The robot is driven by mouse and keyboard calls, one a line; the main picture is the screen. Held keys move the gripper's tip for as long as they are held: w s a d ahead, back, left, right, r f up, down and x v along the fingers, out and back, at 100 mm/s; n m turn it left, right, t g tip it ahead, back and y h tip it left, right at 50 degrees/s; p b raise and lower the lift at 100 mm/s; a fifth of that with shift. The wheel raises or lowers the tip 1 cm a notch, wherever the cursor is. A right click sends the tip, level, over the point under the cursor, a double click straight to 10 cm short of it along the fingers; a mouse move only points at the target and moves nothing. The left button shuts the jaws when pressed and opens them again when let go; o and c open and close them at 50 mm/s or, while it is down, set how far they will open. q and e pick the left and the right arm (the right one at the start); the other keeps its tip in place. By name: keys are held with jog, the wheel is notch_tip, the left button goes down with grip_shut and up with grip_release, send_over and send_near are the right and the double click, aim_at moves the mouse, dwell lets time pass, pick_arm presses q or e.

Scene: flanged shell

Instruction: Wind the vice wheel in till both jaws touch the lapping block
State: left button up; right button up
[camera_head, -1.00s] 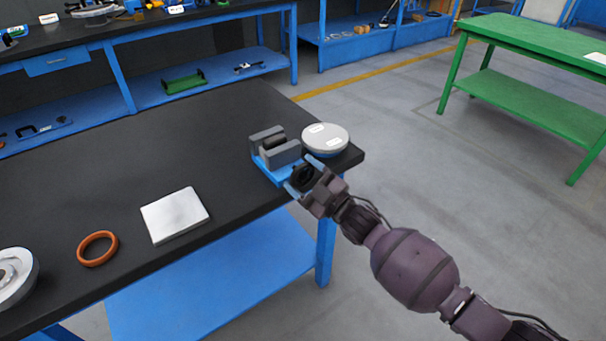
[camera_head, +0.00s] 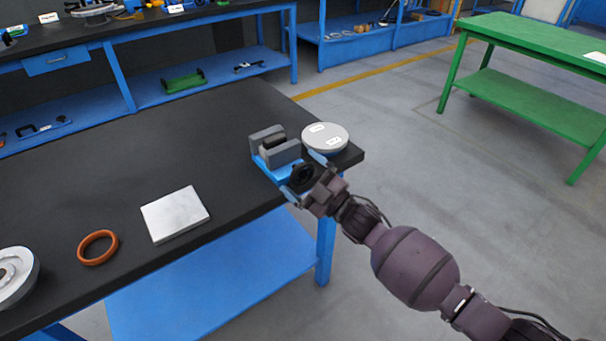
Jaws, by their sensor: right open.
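The vice (camera_head: 279,166) has a blue base and two grey jaws, and stands near the right corner of the black-topped bench. The dark lapping block (camera_head: 273,142) sits between the jaws. I cannot tell at this size whether both jaws touch it. The black vice wheel (camera_head: 301,174) is on the near side of the vice. My right gripper (camera_head: 304,178) is open at the wheel, with one finger on each side of it. Whether the fingers touch the wheel is too small to tell. My left gripper is not in view.
A round grey-white lidded disc (camera_head: 326,137) stands right of the vice, close to my right gripper. A white plate (camera_head: 175,214), an orange ring (camera_head: 97,247) and a grey flanged part (camera_head: 14,275) lie to the left. The bench middle (camera_head: 150,150) is clear.

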jog(key=p+v, duration=0.1)
jog(key=v, duration=0.9)
jog(key=shift+s+d, duration=0.25)
jog(key=shift+d, duration=0.05)
jog(key=shift+f, duration=0.1)
